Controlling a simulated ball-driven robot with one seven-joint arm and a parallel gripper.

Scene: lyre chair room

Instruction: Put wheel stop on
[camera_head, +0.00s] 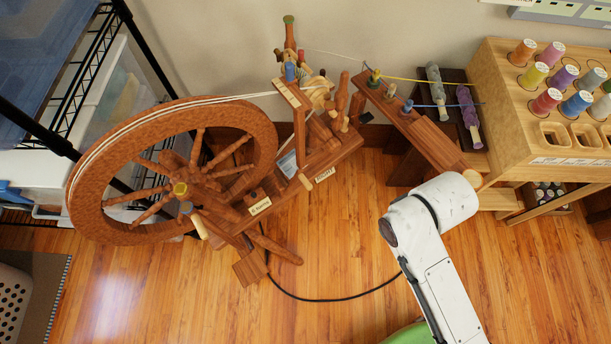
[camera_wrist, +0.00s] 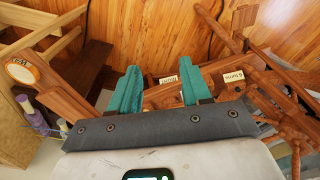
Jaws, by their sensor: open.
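A wooden spinning wheel with a large brown wheel (camera_head: 246,120) stands left of centre in the head view. A blue-grey knob (camera_head: 186,207) and a pale peg (camera_head: 200,228) sit by the wheel's hub; I cannot tell which part is the wheel stop. Two small labels are on the frame: one (camera_head: 260,206) near the wheel and one (camera_head: 325,174) farther right. Both also show in the wrist view, the near-wheel label (camera_wrist: 233,76) and the other label (camera_wrist: 168,79). My gripper (camera_wrist: 158,78) is open and empty above the frame, its teal fingers apart. The head view does not show its fingers.
A wooden rack with thread spools (camera_head: 545,103) stands at the right. A bench with colored pegs (camera_head: 420,128) is between it and the wheel, with yellow and blue threads stretched across. A black wire shelf (camera_head: 150,50) is at the left. A black cable (camera_head: 335,299) crosses the open floor.

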